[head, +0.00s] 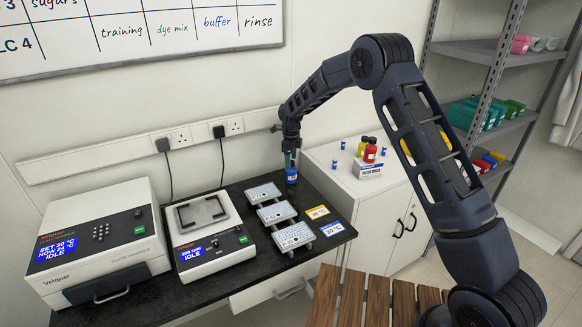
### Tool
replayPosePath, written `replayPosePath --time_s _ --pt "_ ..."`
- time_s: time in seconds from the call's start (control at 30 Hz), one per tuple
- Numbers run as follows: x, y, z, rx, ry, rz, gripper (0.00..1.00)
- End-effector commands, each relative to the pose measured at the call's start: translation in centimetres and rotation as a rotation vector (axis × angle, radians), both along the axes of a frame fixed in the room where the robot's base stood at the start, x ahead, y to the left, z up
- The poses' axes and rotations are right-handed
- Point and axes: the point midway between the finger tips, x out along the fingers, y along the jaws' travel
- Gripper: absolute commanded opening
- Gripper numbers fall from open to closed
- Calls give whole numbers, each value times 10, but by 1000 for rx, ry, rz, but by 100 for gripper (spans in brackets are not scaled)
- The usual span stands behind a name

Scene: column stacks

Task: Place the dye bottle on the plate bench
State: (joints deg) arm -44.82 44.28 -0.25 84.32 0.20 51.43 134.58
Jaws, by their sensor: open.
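A blue bottle with a white-lettered label (291,176) is at the back right of the black bench (240,283), behind and right of the well plates. It looks upright, with its base at the bench top. My gripper (290,158) is open and points down directly over the bottle's top. The fingers and the bottle's cap overlap, so I cannot tell whether they touch. A red bottle (370,155) and a yellow-topped bottle (362,148) stand on the white cabinet to the right.
Several well plates (276,212) stand in a row on the bench, with yellow (317,212) and blue (333,229) cards beside them. A labelled box (368,171) and small blue items are on the cabinet (383,197).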

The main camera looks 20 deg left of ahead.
Motion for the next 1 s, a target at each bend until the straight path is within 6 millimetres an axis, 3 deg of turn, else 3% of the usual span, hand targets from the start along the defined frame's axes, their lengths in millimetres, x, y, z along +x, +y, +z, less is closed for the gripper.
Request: replayPosePath --time_s 0.2,0.33,0.77,0.87,1.0 --pt "0 1 43 2 -2 -1 70" --pt "0 1 59 2 -1 0 70" --pt "0 -1 74 1 -1 0 70" --pt "3 -10 83 6 -5 16 70" --pt "9 -47 117 20 -19 82 70"
